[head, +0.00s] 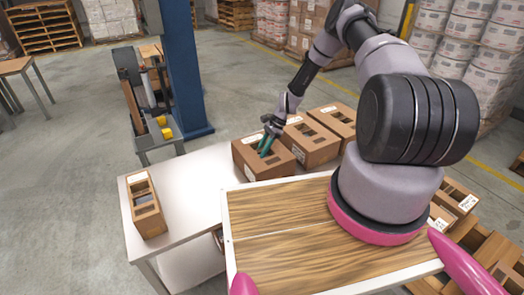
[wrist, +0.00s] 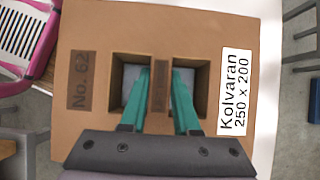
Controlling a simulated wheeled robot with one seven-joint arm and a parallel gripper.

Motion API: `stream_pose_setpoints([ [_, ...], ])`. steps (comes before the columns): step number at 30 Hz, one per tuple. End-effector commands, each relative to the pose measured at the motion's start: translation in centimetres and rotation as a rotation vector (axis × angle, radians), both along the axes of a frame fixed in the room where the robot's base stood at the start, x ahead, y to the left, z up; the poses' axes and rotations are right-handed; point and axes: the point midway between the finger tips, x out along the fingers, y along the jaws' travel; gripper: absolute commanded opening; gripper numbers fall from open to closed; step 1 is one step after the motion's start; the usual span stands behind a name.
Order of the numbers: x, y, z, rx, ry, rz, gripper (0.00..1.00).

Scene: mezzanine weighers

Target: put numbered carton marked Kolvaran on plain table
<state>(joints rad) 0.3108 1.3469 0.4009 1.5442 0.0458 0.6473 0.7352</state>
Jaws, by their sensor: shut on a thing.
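The numbered carton (head: 268,169) is brown and stands at the right of the pale-topped table (head: 190,185). In the wrist view the carton (wrist: 110,35) bears a white label reading "Kolvaran 250 x 200" and a dark "No. 62". It has two square openings with a bar between them. My gripper (head: 267,143) reaches down into its top; in the wrist view its green fingers (wrist: 159,85) are in the openings, shut on the bar. A bare wooden-topped table (head: 14,65) stands at the far left. Whether the carton is lifted I cannot tell.
Two similar cartons (head: 313,145) (head: 338,118) stand in a row behind the held one. Another carton (head: 144,207) stands at the pale table's left end. A blue post (head: 180,70) and a weigher-like stand (head: 140,95) rise behind the table. Open floor (head: 75,150) lies at left.

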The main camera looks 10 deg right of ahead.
Motion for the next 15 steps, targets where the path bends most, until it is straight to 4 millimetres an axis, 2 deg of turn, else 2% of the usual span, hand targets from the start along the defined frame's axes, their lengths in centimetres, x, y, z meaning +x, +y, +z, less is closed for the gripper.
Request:
stream_pose_setpoints([
  [6,0.03,0.01,-0.01,0.000,-0.001,0.001,0.00],
  [7,0.00,-0.01,-0.02,-0.001,-0.001,0.001,0.41],
  [8,0.00,-0.01,-0.02,-0.001,-0.001,0.001,0.53],
  [9,0.00,0.00,-0.01,-0.001,-0.001,0.001,0.60],
  [15,0.00,-0.01,0.00,-0.001,-0.001,0.001,0.60],
])
